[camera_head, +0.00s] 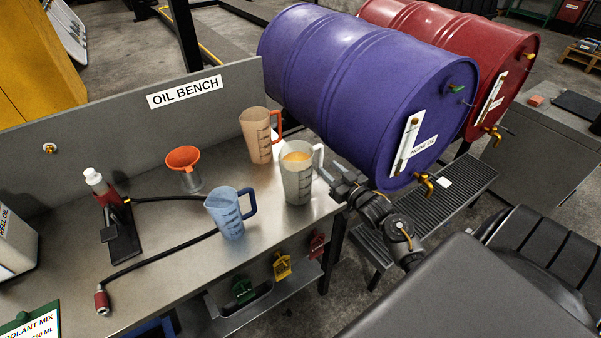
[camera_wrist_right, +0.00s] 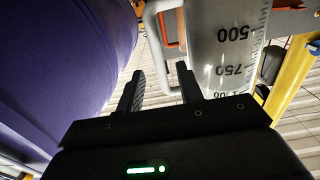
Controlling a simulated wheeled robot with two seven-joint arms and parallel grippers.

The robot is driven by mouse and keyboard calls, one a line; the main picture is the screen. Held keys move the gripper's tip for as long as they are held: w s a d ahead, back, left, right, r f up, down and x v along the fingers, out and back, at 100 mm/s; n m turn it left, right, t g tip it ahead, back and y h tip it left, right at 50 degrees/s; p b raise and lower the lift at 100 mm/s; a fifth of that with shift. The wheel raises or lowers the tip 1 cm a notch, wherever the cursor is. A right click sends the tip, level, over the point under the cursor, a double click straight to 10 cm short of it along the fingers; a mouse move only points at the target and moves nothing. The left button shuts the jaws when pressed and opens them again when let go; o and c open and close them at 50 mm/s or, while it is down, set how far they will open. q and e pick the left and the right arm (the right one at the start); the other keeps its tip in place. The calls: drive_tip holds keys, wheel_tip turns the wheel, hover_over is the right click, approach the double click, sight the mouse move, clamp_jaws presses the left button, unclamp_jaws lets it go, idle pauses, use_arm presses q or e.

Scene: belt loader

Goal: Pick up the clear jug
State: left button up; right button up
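The clear jug (camera_head: 297,186) stands upright on the steel bench, with amber contents showing inside and its handle on the right. In the right wrist view the jug (camera_wrist_right: 228,45) shows with volume marks, and its pale handle (camera_wrist_right: 158,42) lies ahead of the gap between my fingers. My right gripper (camera_head: 328,178) is just right of the jug, beside the handle. In the wrist view the right gripper's fingers (camera_wrist_right: 159,82) are apart with nothing gripped between them. I cannot tell whether they touch the handle. My left gripper is not in view.
An amber jug (camera_head: 258,140) stands behind the clear jug, and a blue jug (camera_head: 229,215) is to its left. An orange funnel (camera_head: 183,160) is farther left. A purple drum (camera_head: 360,90) rises close behind my right arm.

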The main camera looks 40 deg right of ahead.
sight(322, 160)
drive_tip(key=w+p, duration=0.1)
drive_tip(key=w, duration=0.1)
drive_tip(key=w+p, duration=0.1)
drive_tip(key=w, duration=0.2)
drive_tip(key=shift+w+d+r, duration=0.15)
drive_tip(key=shift+r, duration=0.05)
drive_tip(key=shift+w+f, duration=0.1)
drive_tip(key=shift+w, duration=0.2)
drive_tip(key=shift+c, duration=0.3)
clamp_jaws()
idle(0.8)
